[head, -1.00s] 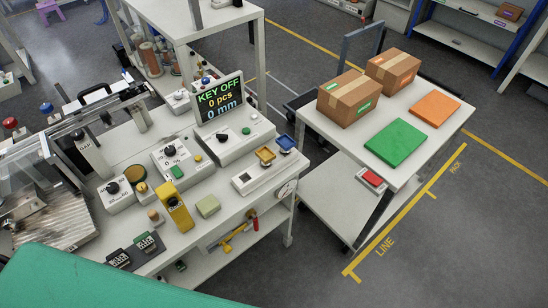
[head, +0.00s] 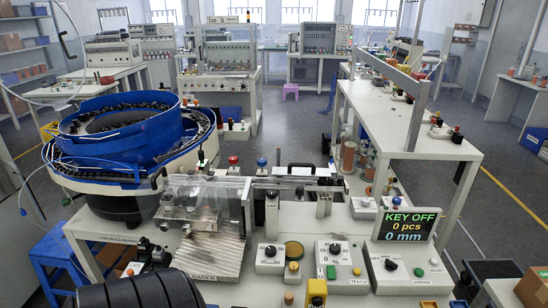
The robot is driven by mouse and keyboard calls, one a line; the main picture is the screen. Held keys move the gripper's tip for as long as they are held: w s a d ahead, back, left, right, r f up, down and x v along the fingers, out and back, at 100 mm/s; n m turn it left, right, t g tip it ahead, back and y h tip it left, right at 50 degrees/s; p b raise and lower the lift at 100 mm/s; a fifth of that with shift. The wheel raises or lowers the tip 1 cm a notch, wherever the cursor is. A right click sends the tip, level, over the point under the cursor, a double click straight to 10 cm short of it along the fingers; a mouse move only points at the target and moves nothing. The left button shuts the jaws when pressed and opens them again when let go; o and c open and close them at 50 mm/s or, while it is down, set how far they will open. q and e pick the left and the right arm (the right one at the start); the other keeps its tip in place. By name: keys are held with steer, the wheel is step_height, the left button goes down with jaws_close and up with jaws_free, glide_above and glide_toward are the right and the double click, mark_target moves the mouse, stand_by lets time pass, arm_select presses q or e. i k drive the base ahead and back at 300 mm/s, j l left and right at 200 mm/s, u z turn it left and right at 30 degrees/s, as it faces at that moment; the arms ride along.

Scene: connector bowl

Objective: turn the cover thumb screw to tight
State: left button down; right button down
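A clear cover (head: 205,192) lies over the metal feeder section beside the bowl. A small dark knob (head: 190,212) shows at its front left; I cannot tell whether this is the cover thumb screw or how tight it is. A grey post with a dark top (head: 271,208) stands at the right end of the cover. The blue bowl feeder (head: 118,140) is on the left. The display (head: 407,224) reads KEY OFF, 0 pcs, 0 mm. Neither gripper is in view.
Knob boxes (head: 340,264) line the bench front. A red button (head: 233,160) and a blue one (head: 262,162) stand behind the cover. A tall white frame table (head: 415,140) is on the right. A large black ribbed shape (head: 140,290) fills the bottom left.

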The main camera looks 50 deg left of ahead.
mark_target(262, 162)
steer(key=u, duration=1.8)
steer(key=i+l+z, duration=0.1)
steer(key=l+z, duration=0.2)
steer(key=i+l+z, duration=0.25)
steer(key=l, duration=0.2)
steer(key=k, duration=0.1)
